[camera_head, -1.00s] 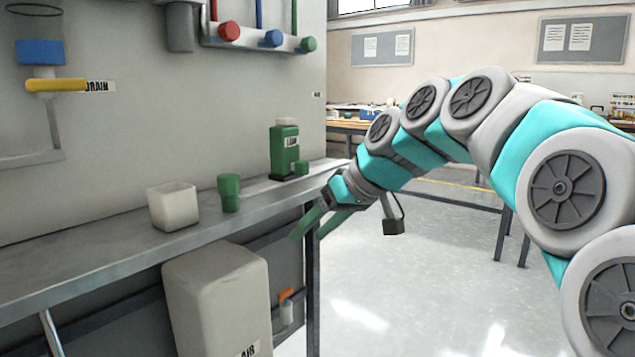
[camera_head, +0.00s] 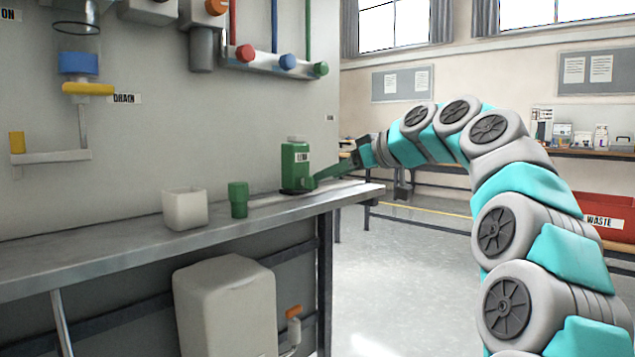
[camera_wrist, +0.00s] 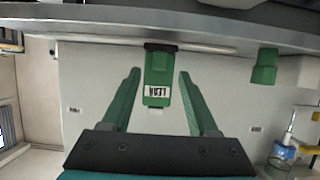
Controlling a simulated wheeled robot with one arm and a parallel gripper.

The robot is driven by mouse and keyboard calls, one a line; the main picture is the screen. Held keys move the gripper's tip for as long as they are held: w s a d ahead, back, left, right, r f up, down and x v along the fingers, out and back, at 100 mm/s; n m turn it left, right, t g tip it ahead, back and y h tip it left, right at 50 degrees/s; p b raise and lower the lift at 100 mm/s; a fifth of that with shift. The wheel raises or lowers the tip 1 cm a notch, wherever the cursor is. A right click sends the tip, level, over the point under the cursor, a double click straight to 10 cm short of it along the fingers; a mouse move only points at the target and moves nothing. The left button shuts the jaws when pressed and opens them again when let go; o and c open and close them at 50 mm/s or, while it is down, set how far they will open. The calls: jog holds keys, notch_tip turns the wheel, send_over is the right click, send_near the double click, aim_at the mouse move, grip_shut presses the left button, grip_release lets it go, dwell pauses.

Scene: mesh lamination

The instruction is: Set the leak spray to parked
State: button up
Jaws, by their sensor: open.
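The leak spray (camera_head: 295,168) is a green bottle with a pale cap and a white label, upright on a dark base near the right end of the metal shelf (camera_head: 120,250). My gripper (camera_head: 312,182) reaches it from the right, its green fingers at the bottle's lower right side. In the wrist view, turned upside down, the leak spray (camera_wrist: 158,72) shows between the spread fingers of my gripper (camera_wrist: 158,76), with a visible gap on each side. The fingers are open and not closed on it. The bottle's lower right side is partly hidden by the fingers in the head view.
A green cup (camera_head: 238,199) and a white container (camera_head: 185,208) stand left of the bottle. Red, blue and green knobs (camera_head: 288,62) are on the wall above. A large pale canister (camera_head: 225,305) is below the shelf. Open floor lies to the right.

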aim_at(301, 169)
jog(key=x, duration=0.5)
jog(key=shift+a+f, duration=0.15)
jog(key=shift+c, duration=0.2)
grip_shut()
dwell(1.0)
